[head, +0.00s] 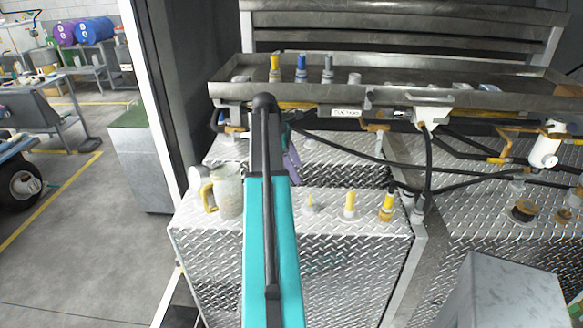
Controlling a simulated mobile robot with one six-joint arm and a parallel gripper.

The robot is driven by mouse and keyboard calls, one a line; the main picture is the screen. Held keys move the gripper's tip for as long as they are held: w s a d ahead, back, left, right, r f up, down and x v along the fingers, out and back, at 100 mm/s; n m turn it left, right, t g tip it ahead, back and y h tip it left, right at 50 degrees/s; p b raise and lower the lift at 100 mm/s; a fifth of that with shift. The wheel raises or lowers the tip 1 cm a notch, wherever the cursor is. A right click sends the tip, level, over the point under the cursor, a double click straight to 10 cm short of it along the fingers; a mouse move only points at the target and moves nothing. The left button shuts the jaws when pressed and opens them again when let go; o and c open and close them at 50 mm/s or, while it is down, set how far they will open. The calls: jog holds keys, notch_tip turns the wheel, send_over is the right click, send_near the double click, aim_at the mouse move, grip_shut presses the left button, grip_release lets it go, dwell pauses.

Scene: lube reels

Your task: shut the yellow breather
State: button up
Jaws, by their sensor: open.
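Several capped fittings could be the yellow breather, and I cannot tell which one is meant. Another yellow-topped fitting (275,68) stands in the metal tray (225,91) above. Whether any of them is open or shut is too small to tell. My teal arm reaches up the middle of the head view, left of the two lower yellow fittings. My gripper cannot be made out; the arm hides what lies behind it.
A pale jug (228,192) with a yellow handle stands left of my arm. A small grey fitting (311,202) is just right of it. Black hoses (345,153) cross above the tank top. A grey metal box (505,295) fills the lower right.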

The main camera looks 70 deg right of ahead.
aim_at(310, 199)
jog(key=shift+w+f, duration=0.1)
jog(key=shift+w, duration=0.05)
jog(key=shift+p+x, duration=2)
jog(key=shift+x, duration=4.9)
jog(key=shift+a, duration=0.1)
jog(key=c, duration=1.1)
jog(key=shift+m+y+p, duration=0.3)
jog(key=shift+m+p, duration=0.05)
jog(key=shift+m, duration=0.45)
jog(key=m, duration=0.1)
jog(key=m+y+p, duration=0.1)
jog(key=m, duration=0.1)
jog(key=shift+d+m, duration=0.25)
jog(key=shift+m, duration=0.05)
jog(key=shift+m+y, duration=0.5)
jog(key=shift+m, duration=0.1)
